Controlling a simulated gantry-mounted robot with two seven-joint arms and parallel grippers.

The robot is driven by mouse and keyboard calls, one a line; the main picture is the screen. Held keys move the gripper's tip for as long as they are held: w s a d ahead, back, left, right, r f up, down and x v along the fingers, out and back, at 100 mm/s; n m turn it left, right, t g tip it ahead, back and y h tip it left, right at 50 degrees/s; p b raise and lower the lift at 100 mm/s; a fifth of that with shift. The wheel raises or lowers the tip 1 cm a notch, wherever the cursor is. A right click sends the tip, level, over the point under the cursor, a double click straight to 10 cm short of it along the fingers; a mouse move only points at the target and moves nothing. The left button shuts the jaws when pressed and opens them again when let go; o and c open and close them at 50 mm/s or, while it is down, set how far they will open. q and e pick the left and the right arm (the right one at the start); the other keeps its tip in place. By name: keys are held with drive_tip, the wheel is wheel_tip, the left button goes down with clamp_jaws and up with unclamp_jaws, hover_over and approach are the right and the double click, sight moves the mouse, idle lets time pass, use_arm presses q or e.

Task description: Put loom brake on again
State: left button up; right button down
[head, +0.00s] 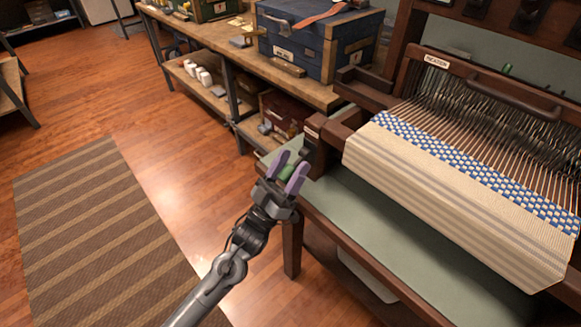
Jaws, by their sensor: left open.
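The wooden loom (400,85) stands at the right, with cream and blue checked cloth (440,190) over its front beam. A small dark part (308,148), possibly the brake lever, is at the loom's left front corner, below a small pale label (312,131). My left gripper (286,168) is just left of and in front of this part, with its purple fingers apart. A small green piece shows between the fingers; I cannot tell if it belongs to the gripper or the loom. Whether the fingers touch the dark part is unclear. My right gripper is out of view.
A grey-green surface (365,215) lies under the cloth, close to my left gripper. A wooden workbench (215,45) behind carries a blue chest (310,45). A striped rug (95,225) lies on the open floor at the left.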

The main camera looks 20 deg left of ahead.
use_arm(q)
drive_tip(key=shift+w+d, duration=0.1)
drive_tip(key=shift+d, duration=0.05)
clamp_jaws()
drive_tip(key=shift+r, duration=0.1)
